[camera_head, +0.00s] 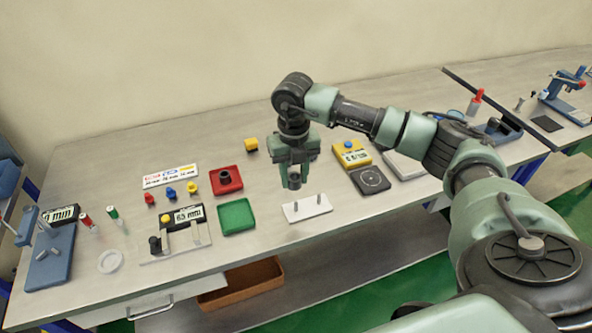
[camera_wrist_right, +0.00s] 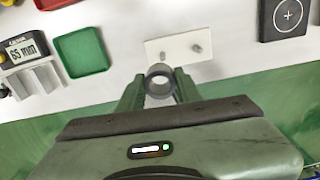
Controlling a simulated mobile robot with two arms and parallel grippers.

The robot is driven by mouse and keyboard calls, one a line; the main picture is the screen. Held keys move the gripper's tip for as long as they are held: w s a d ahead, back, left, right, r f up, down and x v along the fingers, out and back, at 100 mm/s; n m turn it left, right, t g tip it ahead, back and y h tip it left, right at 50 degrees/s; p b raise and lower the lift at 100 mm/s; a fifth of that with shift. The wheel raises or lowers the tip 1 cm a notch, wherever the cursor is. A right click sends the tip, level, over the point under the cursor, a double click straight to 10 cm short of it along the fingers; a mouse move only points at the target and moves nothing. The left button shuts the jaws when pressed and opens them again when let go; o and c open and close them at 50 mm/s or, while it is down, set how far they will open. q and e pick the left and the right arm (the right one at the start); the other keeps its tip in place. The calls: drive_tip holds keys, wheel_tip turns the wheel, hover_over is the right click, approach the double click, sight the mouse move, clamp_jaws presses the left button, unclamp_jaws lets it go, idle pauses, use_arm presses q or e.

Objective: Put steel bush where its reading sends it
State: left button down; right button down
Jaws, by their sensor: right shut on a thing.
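My right gripper (camera_head: 294,172) is shut on the steel bush (camera_head: 294,182), a short grey ring, and holds it near the white plate with two pegs (camera_head: 298,213). In the right wrist view the bush (camera_wrist_right: 151,86) sits between the fingertips (camera_wrist_right: 158,84), its bore facing the camera. A gauge (camera_head: 188,215) with a display stands on the left part of the table; in the wrist view its display (camera_wrist_right: 20,49) seems to read 65 mm. A card (camera_head: 168,176) with red, blue and yellow labels lies behind it; its small text is unclear. My left gripper is not in view.
A red tray (camera_head: 238,185) holds a dark ring; a green tray (camera_head: 236,218) looks empty. A yellow device (camera_head: 350,152) and dark pad (camera_head: 370,180) stand right of the gripper. Small red, blue and yellow pieces stand near the card.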

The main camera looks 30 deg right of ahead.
sight(296, 203)
drive_tip(key=shift+w+d+f+m, duration=0.15)
drive_tip(key=shift+d+m, duration=0.25)
drive_tip(key=shift+m, duration=0.3)
drive_tip(key=shift+a, duration=0.1)
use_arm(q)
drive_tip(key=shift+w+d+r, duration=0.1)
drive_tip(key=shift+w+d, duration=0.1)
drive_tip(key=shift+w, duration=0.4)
